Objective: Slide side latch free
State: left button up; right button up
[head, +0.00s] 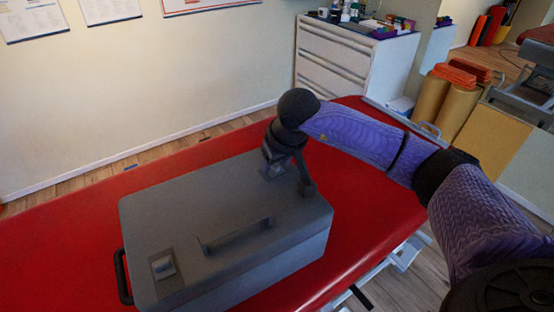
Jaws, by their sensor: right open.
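A closed grey case (190,210) lies on a red padded table (70,225). A bar handle (238,235) runs along the middle of its lid. A latch (163,266) sits in a recess near the lid's left front corner. My right gripper (289,178) points down at the lid's far right part and is open. A small latch-like piece (275,165) shows by its left finger; I cannot tell whether the fingers touch it. The gripper partly hides that spot. My left gripper is not in view.
A black side handle (122,276) sticks out of the case's left end. A white drawer cabinet (350,60) stands behind the table. Rolled mats (450,92) are at the right. The table's left part is bare.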

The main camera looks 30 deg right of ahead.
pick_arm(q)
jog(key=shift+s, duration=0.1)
pick_arm(e)
jog(key=shift+r, duration=0.1)
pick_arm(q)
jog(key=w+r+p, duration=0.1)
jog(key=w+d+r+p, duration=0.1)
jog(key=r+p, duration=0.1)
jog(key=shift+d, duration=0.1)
pick_arm(e)
jog(key=v, duration=0.9)
jog(key=shift+r, duration=0.35)
jog(key=shift+s, duration=0.15)
